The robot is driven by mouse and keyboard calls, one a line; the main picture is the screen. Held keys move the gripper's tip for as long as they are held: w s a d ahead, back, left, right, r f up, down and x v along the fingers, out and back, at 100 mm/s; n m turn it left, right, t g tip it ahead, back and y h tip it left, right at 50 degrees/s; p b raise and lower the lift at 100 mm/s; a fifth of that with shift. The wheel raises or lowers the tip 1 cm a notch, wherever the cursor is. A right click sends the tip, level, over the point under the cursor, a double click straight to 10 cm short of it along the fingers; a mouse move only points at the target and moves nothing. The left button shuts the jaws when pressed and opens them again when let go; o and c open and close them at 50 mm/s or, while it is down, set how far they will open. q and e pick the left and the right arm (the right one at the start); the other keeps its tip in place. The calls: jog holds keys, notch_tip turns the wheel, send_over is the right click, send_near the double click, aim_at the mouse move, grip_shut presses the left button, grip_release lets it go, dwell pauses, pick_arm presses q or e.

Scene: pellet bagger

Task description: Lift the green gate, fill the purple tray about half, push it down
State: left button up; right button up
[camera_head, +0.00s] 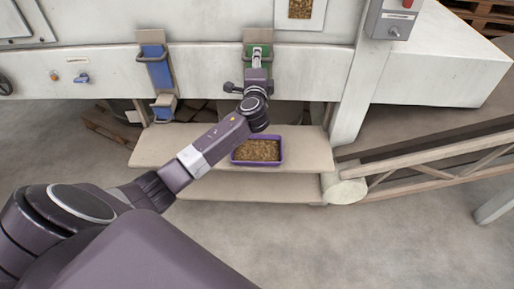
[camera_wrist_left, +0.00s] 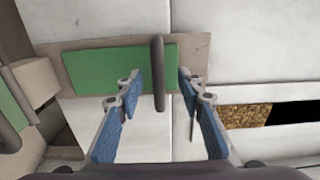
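The green gate (camera_head: 249,48) is on the front of the pale machine in the head view, mostly behind my left gripper. Its green plate (camera_wrist_left: 100,70) and dark bar handle (camera_wrist_left: 158,75) show close up in the left wrist view. My left gripper (camera_wrist_left: 158,82) is open, with its blue-padded fingers on either side of the handle and visible gaps to it. It also shows in the head view (camera_head: 257,58). The purple tray (camera_head: 258,163) sits on the shelf below the gate, with brown pellets inside; their exact depth is unclear. My right gripper is not in view.
A blue gate (camera_head: 157,68) is left of the green one. A pellet window (camera_head: 300,9) is above right. A switch box (camera_head: 393,20) is at upper right. The pale shelf (camera_head: 180,150) is free left of the tray; a railed frame (camera_head: 430,165) extends right.

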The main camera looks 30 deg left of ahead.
pick_arm(q)
jog(key=p+v, duration=0.2)
jog(key=v, duration=0.5)
dwell(1.0)
